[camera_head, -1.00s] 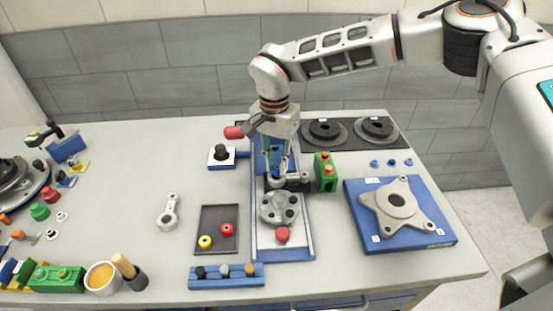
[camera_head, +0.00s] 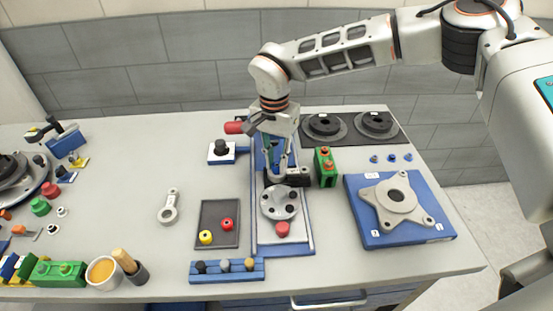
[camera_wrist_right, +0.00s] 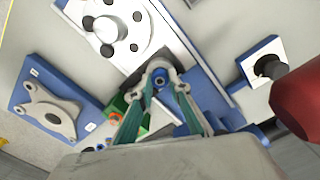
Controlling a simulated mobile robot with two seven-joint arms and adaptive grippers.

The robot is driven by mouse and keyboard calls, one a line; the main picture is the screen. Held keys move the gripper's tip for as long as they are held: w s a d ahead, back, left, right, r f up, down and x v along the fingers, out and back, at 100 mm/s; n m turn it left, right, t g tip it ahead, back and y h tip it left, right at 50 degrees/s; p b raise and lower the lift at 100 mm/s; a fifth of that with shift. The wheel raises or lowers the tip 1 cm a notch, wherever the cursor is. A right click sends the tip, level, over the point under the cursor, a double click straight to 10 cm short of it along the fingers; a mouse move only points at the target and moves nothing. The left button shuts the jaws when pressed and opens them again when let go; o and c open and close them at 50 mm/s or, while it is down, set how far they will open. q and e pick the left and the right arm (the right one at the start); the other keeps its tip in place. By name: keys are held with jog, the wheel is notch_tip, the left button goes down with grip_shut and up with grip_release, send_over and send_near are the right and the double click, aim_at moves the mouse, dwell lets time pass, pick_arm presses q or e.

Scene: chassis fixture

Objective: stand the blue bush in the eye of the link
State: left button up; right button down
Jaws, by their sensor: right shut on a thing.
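My right gripper (camera_head: 277,172) points down over the back part of the blue-edged fixture tray (camera_head: 255,225). In the right wrist view its fingertips (camera_wrist_right: 159,92) are shut on a small blue ring-shaped piece that looks like the blue bush (camera_wrist_right: 158,82). A grey rounded part lies around or just behind it; I cannot tell whether they touch. The grey link (camera_head: 168,207) lies flat on the table left of the tray, its larger eye toward the front. It is well apart from the gripper. My left gripper is not in view.
Several blue bushes (camera_head: 391,158) stand at the right back. A green block (camera_head: 326,168) is right of the gripper. A blue plate with a grey flange (camera_head: 397,197) is at right. A dark tray (camera_head: 219,222) holds red and yellow pieces. Table around the link is clear.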

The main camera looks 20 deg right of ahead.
jog(key=shift+f, duration=0.25)
jog(key=c, duration=1.8)
grip_release()
jog(key=shift+r, duration=2.3)
